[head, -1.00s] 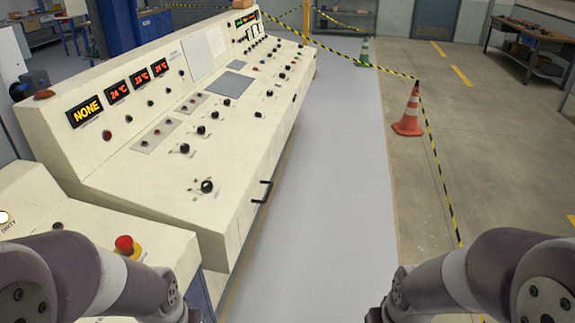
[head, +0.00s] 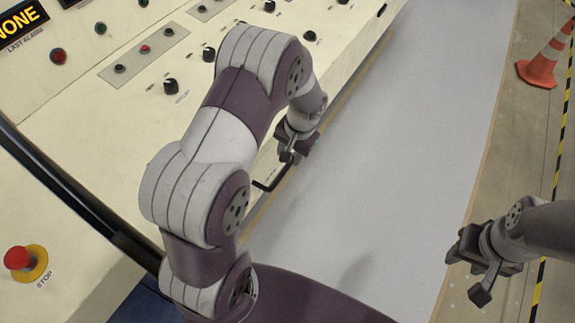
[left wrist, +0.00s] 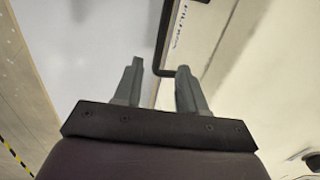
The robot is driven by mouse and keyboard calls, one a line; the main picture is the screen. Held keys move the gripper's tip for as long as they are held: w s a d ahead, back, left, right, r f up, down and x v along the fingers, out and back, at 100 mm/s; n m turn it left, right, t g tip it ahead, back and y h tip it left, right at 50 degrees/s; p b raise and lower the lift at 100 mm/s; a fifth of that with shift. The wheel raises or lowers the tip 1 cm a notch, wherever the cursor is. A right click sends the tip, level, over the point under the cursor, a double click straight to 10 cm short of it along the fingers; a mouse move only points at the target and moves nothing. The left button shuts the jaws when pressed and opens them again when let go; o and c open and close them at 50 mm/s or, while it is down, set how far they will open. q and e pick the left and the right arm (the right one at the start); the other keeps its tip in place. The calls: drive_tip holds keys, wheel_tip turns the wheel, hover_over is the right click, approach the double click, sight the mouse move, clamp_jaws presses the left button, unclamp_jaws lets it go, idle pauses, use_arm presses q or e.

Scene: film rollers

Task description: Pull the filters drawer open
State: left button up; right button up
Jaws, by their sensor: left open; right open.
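The filters drawer (left wrist: 183,40) shows in the left wrist view as a pale front with lettering partly readable beside a black bar handle (left wrist: 164,40). In the head view the handle (head: 268,184) sticks out from the cream console's front edge. My left gripper (head: 292,152) is at the handle, partly hiding it. In the left wrist view its open fingers (left wrist: 159,74) straddle the line of the handle's bent end; I cannot tell how deep the bar sits between them. My right gripper (head: 467,274) is open and empty, over the floor at the lower right. The drawer looks shut.
The cream console (head: 100,160) with knobs and a red stop button (head: 18,258) fills the left. A pale floor strip (head: 420,130) beside it is clear. An orange cone (head: 543,65) and striped barrier tape (head: 560,150) stand at the right.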

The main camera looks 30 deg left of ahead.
sight(284, 170)
use_arm(q)
drive_tip(key=f, duration=0.2)
drive_tip(key=a+f, duration=0.1)
drive_tip(key=f, duration=0.4)
drive_tip(key=shift+s+a+f, duration=0.1)
drive_tip(key=shift+a+f, duration=0.05)
drive_tip(key=shift+a, duration=0.1)
drive_tip(key=shift+s, duration=0.1)
clamp_jaws()
